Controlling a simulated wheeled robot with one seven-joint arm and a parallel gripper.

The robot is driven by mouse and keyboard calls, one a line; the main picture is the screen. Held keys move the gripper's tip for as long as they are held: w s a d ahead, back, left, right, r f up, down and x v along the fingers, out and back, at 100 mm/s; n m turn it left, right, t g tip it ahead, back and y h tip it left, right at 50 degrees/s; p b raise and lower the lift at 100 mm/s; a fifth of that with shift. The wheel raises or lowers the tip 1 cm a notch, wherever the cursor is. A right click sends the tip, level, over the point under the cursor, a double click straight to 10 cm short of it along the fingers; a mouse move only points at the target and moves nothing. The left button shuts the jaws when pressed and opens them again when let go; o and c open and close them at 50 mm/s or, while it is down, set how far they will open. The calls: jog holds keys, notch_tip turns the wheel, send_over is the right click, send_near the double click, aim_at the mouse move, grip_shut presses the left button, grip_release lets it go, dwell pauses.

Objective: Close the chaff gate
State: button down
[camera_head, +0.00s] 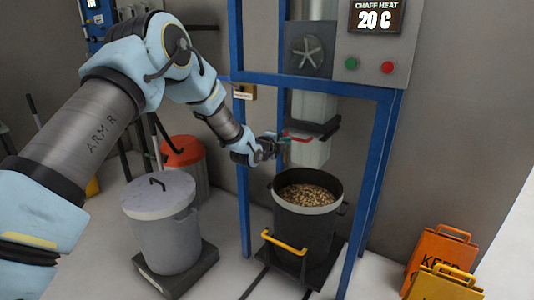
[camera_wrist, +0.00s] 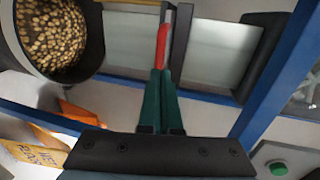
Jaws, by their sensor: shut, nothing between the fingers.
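The chaff gate shows as a dark collar (camera_head: 320,129) on a pale square chute (camera_head: 312,105), inside a blue frame. A red handle (camera_head: 298,137) sticks out from it to the left; it also shows in the wrist view (camera_wrist: 162,45), along a thin grey bar. My gripper (camera_head: 281,141) is at the left of the chute, by the handle's outer end. In the wrist view its green fingers (camera_wrist: 160,75) are shut together and empty, with the tips right at the handle's end. I cannot tell whether they touch it. The gate plate inside the chute is hidden.
A black bucket (camera_head: 307,223) full of beans or pellets stands below the chute, with a yellow bar (camera_head: 284,243) in front. A grey lidded bin (camera_head: 163,236) stands left. Blue posts (camera_head: 374,175) flank the chute. Orange and yellow signs (camera_head: 440,262) stand right.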

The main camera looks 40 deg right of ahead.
jog(key=b+v, duration=0.2)
jog(key=v, duration=0.9)
jog(key=w+a+r+n+t+y+p, duration=0.1)
jog(key=w+a+n+y+p, duration=0.25)
jog(key=a, duration=0.75)
jog(key=w+a+r+n+t+y, duration=0.1)
jog(key=w+a+r+n+y, duration=0.15)
jog(key=w+a+n, duration=0.6)
jog(key=w+a+n+t+y+p, duration=0.15)
jog(key=a+n+y, duration=0.25)
jog(key=a, duration=0.9)
jog(key=s+a+r+n+g+y+p, duration=0.2)
jog(key=s+a+n, duration=0.5)
jog(key=a, duration=0.6)
jog(key=s+a+r+n+g+y+p, duration=0.2)
jog(key=s+a+n, duration=0.6)
jog(key=a, duration=0.5)
jog(key=shift+s+a+n+g+y+p, duration=0.2)
jog(key=shift+s+n+g+y+p, duration=0.15)
jog(key=shift+s+g+p, duration=0.5)
jog(key=shift+r, duration=0.1)
